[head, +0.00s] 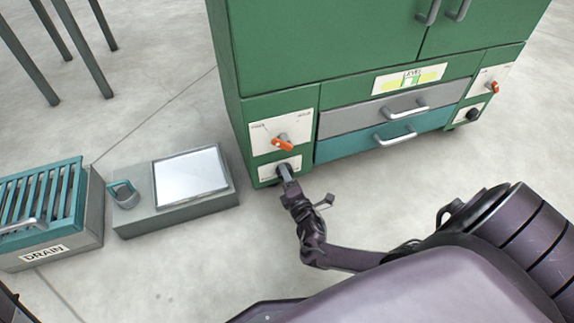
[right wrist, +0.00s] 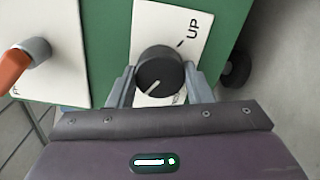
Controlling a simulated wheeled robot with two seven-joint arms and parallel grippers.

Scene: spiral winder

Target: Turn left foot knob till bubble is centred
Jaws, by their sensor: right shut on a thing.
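The left foot knob (right wrist: 160,68) is a round black knob on a white plate marked UP, low on the front left of the green cabinet. In the right wrist view its white line points to the lower left. My right gripper (head: 285,173) is shut on this knob, with one finger on each side; it mostly hides the knob in the head view. The level window (head: 410,80) is a yellow-green strip with a pale bubble near its middle marks; its exact offset is too small to tell. My left gripper is not in view.
An orange-handled switch (head: 283,144) sits just above the gripped knob. Another black knob (head: 472,115) is at the cabinet's lower right. Two drawers with handles lie between. A grey box (head: 175,212) and a crate labelled DRAIN (head: 45,255) stand on the floor to the left.

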